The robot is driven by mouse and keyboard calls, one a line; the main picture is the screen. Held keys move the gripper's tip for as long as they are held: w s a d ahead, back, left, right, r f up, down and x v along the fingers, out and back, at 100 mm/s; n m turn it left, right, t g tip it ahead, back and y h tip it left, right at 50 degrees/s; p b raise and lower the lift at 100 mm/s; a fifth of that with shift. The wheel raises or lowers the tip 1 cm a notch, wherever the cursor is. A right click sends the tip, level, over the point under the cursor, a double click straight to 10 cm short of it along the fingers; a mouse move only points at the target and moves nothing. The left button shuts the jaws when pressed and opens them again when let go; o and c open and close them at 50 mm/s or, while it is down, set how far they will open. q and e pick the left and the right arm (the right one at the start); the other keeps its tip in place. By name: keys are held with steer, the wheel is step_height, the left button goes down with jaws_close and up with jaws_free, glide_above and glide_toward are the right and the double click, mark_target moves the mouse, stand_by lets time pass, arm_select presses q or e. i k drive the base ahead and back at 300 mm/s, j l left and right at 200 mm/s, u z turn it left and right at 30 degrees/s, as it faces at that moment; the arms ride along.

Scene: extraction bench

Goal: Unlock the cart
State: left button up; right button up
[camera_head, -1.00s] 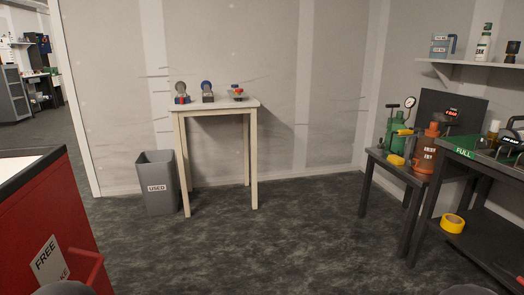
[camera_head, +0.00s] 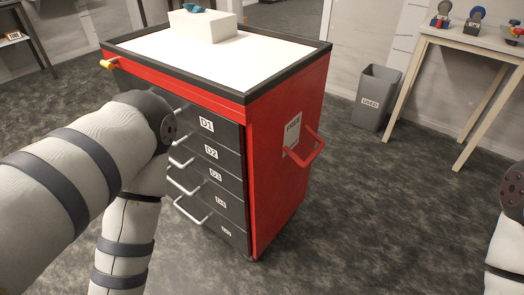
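The red cart (camera_head: 285,160) stands in the middle of the view, with a white top and a black rim. Its dark front has several drawers with silver handles, labelled from D1 (camera_head: 206,124) downward. A small yellow and red piece (camera_head: 109,63) sticks out at the top left front corner; I cannot tell if it is a lock or key. A red side handle (camera_head: 308,150) and a tag marked FREE (camera_head: 292,130) are on the right side. My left arm covers the left part of the drawers.
A white box (camera_head: 203,26) with a small blue object (camera_head: 193,8) on it stands on the cart top. A grey bin marked USED (camera_head: 376,98) and a pale table (camera_head: 470,38) with several small items stand to the right.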

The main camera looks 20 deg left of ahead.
mark_target(109, 64)
steer(key=u, duration=1.55)
